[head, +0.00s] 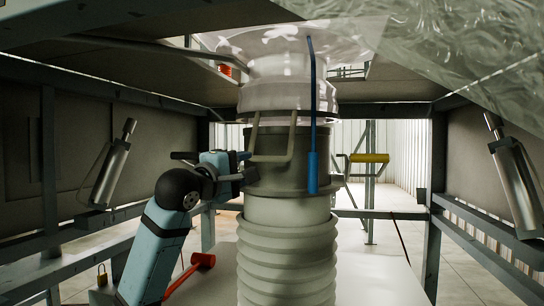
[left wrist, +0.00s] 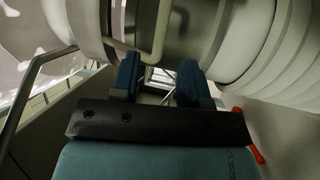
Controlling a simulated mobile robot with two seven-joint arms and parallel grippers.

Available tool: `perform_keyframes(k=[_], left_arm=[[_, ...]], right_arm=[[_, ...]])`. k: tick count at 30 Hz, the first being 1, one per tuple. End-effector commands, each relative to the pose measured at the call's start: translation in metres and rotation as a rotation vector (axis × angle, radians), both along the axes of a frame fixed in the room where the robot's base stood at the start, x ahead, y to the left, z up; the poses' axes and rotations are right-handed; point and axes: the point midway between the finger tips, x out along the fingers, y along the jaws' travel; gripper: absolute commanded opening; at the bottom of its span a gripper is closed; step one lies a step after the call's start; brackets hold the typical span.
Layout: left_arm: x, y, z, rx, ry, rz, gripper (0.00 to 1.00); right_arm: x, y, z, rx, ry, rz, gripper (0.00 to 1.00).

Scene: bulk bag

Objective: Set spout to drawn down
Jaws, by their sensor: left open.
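The pale, translucent spout (head: 287,72) hangs at top centre and runs down into a dark grey collar (head: 285,178). A beige U-shaped handle (head: 271,158) is on the collar's front; a beige bar of it also shows in the left wrist view (left wrist: 158,30). My left gripper (head: 247,166) is at the collar's left side, close to that handle. In the left wrist view its two blue fingers (left wrist: 158,78) are apart, with nothing seen between them. Whether a finger touches the collar I cannot tell. My right gripper is not in view.
A blue rod with a thick grip (head: 313,172) hangs in front of the collar. White bellows (head: 286,262) stand below. A yellow-handled lever (head: 369,158) is at right. Metal cylinders (head: 113,170) flank both sides. A red mallet (head: 203,260) lies at lower left. Frame beams enclose the space.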

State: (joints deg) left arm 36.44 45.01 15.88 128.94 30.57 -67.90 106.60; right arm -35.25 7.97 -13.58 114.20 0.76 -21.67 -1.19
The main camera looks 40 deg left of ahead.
Motion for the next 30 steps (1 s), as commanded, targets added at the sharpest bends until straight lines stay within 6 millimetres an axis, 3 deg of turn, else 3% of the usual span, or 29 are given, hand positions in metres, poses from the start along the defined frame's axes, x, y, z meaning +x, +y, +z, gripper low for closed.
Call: perform_keyframes(k=[6, 12, 18, 26, 30], left_arm=[[0.047, 0.005, 0.012, 0.001, 0.002, 0.000, 0.41], [0.076, 0.008, 0.016, 0.001, 0.001, -0.001, 0.41], [0.088, 0.009, 0.016, 0.002, 0.000, 0.000, 0.41], [0.089, 0.009, 0.015, 0.002, 0.000, -0.001, 0.41], [0.088, 0.009, 0.015, 0.002, 0.000, -0.001, 0.09]], right_arm=[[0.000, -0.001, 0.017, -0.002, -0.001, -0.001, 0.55], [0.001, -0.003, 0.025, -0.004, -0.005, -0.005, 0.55], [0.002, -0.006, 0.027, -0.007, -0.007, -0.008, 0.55], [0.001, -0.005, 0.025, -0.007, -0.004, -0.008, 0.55], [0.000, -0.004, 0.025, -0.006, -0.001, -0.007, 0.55]])
